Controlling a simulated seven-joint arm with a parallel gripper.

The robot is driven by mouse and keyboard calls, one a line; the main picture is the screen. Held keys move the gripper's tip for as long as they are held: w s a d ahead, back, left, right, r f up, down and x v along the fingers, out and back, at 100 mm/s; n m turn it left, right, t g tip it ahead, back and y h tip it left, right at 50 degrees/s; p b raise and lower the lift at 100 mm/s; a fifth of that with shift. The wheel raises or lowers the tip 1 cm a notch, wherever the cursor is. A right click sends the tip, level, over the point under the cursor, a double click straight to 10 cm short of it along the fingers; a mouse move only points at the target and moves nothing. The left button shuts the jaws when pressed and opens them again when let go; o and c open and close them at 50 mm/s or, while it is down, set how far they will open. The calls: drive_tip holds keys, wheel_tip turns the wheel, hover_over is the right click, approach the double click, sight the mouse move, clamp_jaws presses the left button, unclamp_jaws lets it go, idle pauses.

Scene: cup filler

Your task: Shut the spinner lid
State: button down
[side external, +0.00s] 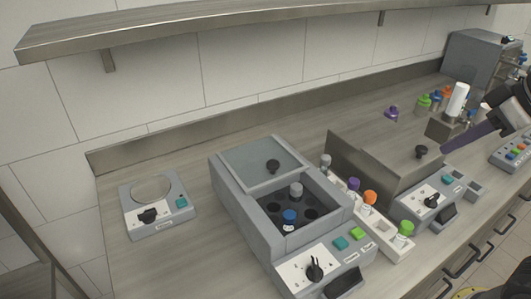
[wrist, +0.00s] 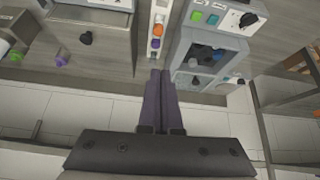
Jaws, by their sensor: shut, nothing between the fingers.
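The spinner (side external: 240,205) is the grey box left of centre in the side view, and it also shows at the right of the wrist view (wrist: 180,50). Its grey lid (side external: 250,158) with a black knob (side external: 273,166) lies over the rear half. The front half is open, showing dark round holes, a blue-capped vial (side external: 289,216) and a grey-capped vial (side external: 296,188). My gripper (side external: 446,147) is at the far right of the side view, well away from the lid. In the wrist view its dark purple fingers (wrist: 160,74) are together and empty.
A rack (side external: 375,228) of capped vials stands right of the spinner. Beyond it is a second grey machine (side external: 400,178) with a black knob (side external: 421,152). A small scale-like device (side external: 157,208) sits at left. A shelf (side external: 250,35) runs overhead. Loose coloured caps lie back right.

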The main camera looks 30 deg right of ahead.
drive_tip(key=w+a+r+n, duration=0.1)
drive_tip(key=w+a+r, duration=0.15)
drive_tip(key=w, duration=0.35)
drive_tip(key=w+a+r, duration=0.1)
drive_tip(key=w+r, duration=0.3)
drive_tip(key=w, duration=0.2)
drive_tip(key=n+g+y, duration=0.1)
drive_tip(key=n+g, duration=0.2)
hover_over(259, 167)
drive_tip(key=s, duration=0.1)
wheel_tip(259, 167, down, 12)
drive_tip(key=x, duration=0.9)
drive_tip(key=shift+f, duration=0.2)
drive_tip(key=shift+s+d, duration=0.55)
drive_tip(key=shift+s, duration=0.35)
drive_tip(key=shift+s+d+f, duration=0.1)
drive_tip(key=shift+s+d, duration=0.1)
drive_tip(key=shift+s, duration=0.2)
drive_tip(key=shift+s+d+f, duration=0.1)
drive_tip(key=shift+s+d, duration=0.15)
drive_tip(key=shift+s, duration=0.2)
